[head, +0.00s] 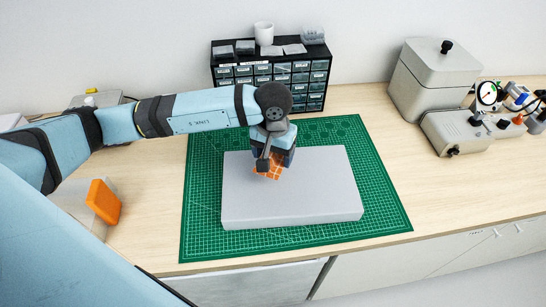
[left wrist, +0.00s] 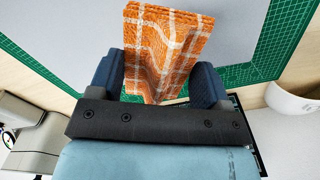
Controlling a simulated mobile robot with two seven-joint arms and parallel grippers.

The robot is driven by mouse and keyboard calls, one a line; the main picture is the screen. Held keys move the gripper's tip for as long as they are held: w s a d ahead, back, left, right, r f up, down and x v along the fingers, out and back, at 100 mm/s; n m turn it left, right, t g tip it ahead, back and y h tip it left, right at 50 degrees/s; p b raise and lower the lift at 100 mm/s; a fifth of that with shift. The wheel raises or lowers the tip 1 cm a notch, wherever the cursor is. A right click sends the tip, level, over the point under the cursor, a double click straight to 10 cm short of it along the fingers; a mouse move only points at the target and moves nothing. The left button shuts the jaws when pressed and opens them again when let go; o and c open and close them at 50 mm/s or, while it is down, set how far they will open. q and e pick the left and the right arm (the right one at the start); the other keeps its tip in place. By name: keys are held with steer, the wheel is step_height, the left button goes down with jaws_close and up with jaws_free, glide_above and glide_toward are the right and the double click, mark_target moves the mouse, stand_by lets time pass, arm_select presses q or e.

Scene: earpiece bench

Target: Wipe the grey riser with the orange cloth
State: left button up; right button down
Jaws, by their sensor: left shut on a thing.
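The grey riser (head: 310,195) is a flat light-grey block lying on a green cutting mat (head: 375,200). My left gripper (head: 272,163) is over the riser's back left part, pointing down. It is shut on the orange cloth (head: 268,173), which has white check lines. In the left wrist view the cloth (left wrist: 165,45) is bunched between the two dark fingers (left wrist: 160,85), with the grey riser (left wrist: 80,30) behind it. I cannot tell whether the cloth touches the riser's top. My right gripper is not in view.
A black drawer cabinet (head: 270,76) with a white cup (head: 264,34) on top stands behind the mat. A grey lidded box (head: 432,80) and small instruments (head: 487,93) are at the right. An orange block (head: 104,201) is at the left.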

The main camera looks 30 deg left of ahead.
arm_select(q)
steer(key=shift+r, duration=1.55)
